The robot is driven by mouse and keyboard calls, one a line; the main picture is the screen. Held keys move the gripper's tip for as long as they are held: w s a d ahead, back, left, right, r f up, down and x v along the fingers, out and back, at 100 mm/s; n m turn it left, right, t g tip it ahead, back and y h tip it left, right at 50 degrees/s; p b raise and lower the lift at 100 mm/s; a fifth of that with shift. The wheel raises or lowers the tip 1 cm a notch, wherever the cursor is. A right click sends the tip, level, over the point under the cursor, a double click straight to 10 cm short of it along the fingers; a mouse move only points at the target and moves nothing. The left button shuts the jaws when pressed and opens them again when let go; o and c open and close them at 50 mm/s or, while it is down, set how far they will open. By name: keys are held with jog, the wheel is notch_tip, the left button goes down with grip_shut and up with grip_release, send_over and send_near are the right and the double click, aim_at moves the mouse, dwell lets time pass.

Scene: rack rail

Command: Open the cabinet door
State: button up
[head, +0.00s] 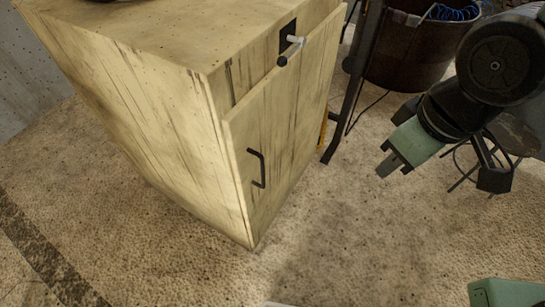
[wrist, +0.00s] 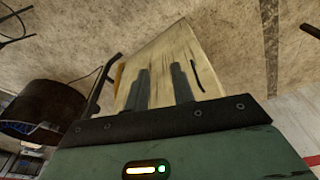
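The pale, stained wooden cabinet (head: 130,105) stands left of centre in the head view. Its door (head: 285,115) faces right and looks shut. A black bar handle (head: 258,167) sits near the door's near edge. A small latch with a pale lever and dark knob (head: 289,50) is at the door's top edge. My gripper (head: 388,165) hangs to the right of the door, well apart from it. In the wrist view its two fingers (wrist: 160,88) are spread with nothing between them. The door (wrist: 160,60) shows beyond them, with the dark handle (wrist: 197,75) right of the right finger.
A dark round bin (head: 405,60) with blue cables stands behind at the upper right. A thin dark metal frame (head: 352,90) stands just beyond the cabinet's far edge. A dark stool-like object (head: 490,165) is behind my arm. The speckled floor (head: 310,240) before the door is clear.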

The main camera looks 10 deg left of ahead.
jog(key=w+a+f+n+t+y+b, duration=0.1)
jog(key=w+a+f+n+y+b, duration=0.15)
jog(key=w+f, duration=0.45)
jog(key=w+a+f+n+t+y+b, duration=0.1)
jog(key=w+a+f+n+y+b, duration=0.2)
jog(key=w+f, duration=0.45)
jog(key=s+a+f+n+g+y+b, duration=0.1)
jog(key=s+a+f+n+y+b, duration=0.15)
jog(key=s+f+y, duration=0.65)
jog(key=shift+m+y, duration=0.5)
jog(key=shift+y, duration=0.45)
jog(key=w+a+p, duration=0.1)
jog(key=a, duration=0.4)
jog(key=w+a+p, duration=0.1)
jog(key=w+a, duration=0.1)
jog(key=a, duration=0.3)
jog(key=w+a+p, duration=0.1)
jog(key=a, duration=0.5)
jog(key=shift+w+f, duration=0.3)
jog(key=shift+w, duration=0.1)
jog(key=shift+c, duration=0.4)
grip_shut()
